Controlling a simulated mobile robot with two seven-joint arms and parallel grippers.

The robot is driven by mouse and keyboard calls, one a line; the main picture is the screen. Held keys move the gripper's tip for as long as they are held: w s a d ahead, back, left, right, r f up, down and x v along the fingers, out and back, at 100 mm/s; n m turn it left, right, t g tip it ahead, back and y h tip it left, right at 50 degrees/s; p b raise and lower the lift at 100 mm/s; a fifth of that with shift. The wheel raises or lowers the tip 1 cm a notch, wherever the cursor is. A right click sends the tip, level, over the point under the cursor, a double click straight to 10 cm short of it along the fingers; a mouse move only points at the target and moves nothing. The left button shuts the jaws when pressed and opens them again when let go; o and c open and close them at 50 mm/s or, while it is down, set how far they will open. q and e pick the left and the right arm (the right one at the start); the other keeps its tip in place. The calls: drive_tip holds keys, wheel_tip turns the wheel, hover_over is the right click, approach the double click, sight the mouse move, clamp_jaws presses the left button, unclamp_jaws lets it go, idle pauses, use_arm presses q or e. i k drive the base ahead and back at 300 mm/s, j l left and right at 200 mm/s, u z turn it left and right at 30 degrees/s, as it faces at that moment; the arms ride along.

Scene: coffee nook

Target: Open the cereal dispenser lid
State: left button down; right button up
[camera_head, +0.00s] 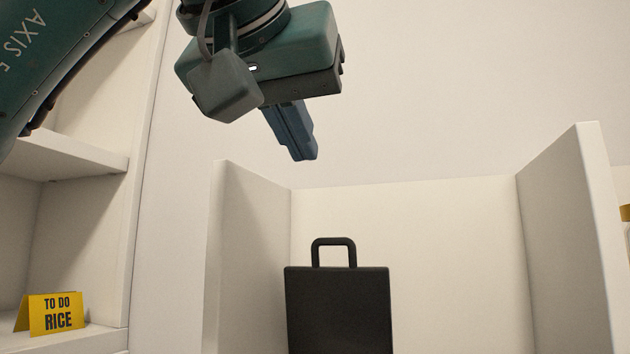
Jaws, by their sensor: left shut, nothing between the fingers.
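A dark box-shaped thing with a looped handle on top, which looks like the cereal dispenser with its lid (337,300), stands between white side panels at the bottom middle of the head view. Its lower part is cut off by the picture edge. The handle (334,241) stands upright, and I see no opening in the top. My left gripper (305,156) is above and slightly left of the handle, apart from it, pointing down. Its blue fingers are shut with nothing between them. My right gripper is not in view.
White upright panels stand to the left (232,250) and right (570,240) of the dark box. A white shelf unit (75,155) at the left holds a yellow "TO DO RICE" card (50,315). The space between gripper and handle is clear.

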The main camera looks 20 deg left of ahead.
sight(329, 310)
drive_tip(key=k+j, duration=0.1)
drive_tip(key=k, duration=0.9)
